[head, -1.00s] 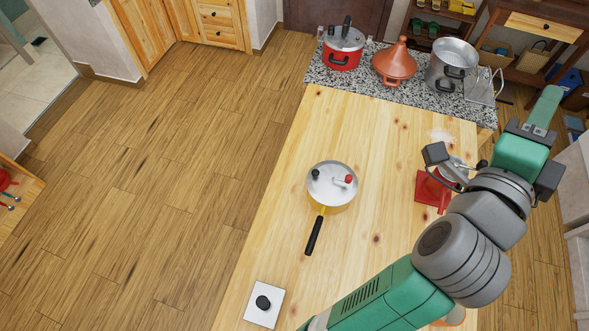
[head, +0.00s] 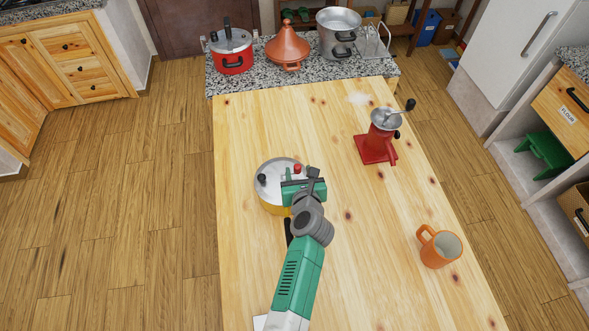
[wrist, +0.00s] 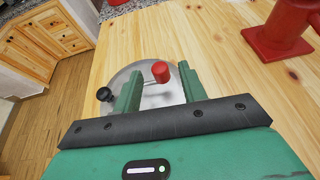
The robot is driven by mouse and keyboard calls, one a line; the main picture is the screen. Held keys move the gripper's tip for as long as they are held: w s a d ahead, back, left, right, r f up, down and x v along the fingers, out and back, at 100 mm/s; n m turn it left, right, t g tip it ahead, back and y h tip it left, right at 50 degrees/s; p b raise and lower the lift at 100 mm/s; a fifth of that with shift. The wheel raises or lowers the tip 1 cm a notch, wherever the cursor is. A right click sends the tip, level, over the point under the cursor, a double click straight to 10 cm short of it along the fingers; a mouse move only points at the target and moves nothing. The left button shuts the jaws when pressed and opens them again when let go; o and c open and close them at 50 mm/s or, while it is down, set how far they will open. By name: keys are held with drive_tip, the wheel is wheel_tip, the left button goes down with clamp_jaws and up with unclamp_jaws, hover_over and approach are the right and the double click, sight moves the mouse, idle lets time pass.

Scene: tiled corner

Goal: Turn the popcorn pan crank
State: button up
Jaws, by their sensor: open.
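The popcorn pan (head: 265,203) stands on the wooden table, with a yellow body and a shiny metal lid (head: 270,168). The lid bears a black knob (head: 262,180) and a crank with a red knob (head: 297,168). My gripper (head: 302,174) is over the right part of the lid and hides some of it; the pan's black handle (head: 288,232) is partly behind my arm. In the wrist view, my gripper (wrist: 159,78) is open, with the red crank knob (wrist: 160,72) between its fingertips in the picture. I cannot tell whether they touch it.
A red hand mill (head: 377,150) stands right of the pan, and an orange mug (head: 440,250) at the table's right front. A red pot (head: 232,62), a tagine (head: 288,52) and a metal pot (head: 338,45) stand on the back counter. The table between is clear.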

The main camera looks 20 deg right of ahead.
sight(299, 170)
drive_tip(key=b+x, duration=0.1)
drive_tip(key=x, duration=0.1)
drive_tip(key=shift+w+d+f, duration=0.15)
drive_tip(key=shift+w+f, duration=0.1)
drive_tip(key=shift+w, duration=0.4)
clamp_jaws()
drive_tip(key=shift+d, duration=0.1)
